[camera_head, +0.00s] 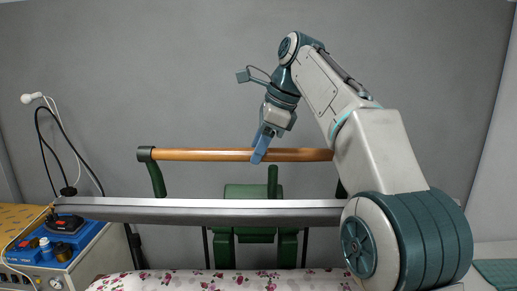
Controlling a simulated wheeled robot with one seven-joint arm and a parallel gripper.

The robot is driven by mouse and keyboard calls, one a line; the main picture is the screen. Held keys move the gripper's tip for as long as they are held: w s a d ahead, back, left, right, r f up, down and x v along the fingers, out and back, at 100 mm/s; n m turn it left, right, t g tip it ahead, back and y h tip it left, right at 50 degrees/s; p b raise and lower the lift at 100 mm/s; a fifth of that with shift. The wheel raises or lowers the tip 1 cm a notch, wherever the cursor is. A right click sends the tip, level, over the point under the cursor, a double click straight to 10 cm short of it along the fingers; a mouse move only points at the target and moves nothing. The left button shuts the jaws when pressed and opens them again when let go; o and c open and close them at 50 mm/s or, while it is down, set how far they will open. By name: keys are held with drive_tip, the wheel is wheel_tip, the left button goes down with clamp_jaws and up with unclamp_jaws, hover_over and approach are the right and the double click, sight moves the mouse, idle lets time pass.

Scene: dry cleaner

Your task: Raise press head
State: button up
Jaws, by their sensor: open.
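The press head (200,211) is a long, pale metal beam across the middle of the head view, above a flowered padded surface (220,281). A wooden handle bar (200,155) on green brackets runs above and behind it. My gripper (260,152) is at the bar, right of its middle, pointing down. Its blue fingers overlap the bar in the picture. The jaws are open; I cannot tell whether they straddle or touch the bar.
A cabinet (85,262) with a blue-topped unit (40,250), iron (63,222) and cables stands at the left. A green machine frame (255,235) is behind the press head. A plain grey wall (180,80) closes the back. The space above the bar at left is clear.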

drive_tip(key=v, duration=0.4)
drive_tip(key=shift+f, duration=0.1)
drive_tip(key=s+d+b, duration=0.2)
drive_tip(key=s+d, duration=0.1)
drive_tip(key=d, duration=0.8)
drive_tip(key=shift+s+d+b, duration=0.3)
drive_tip(key=shift+s, duration=0.1)
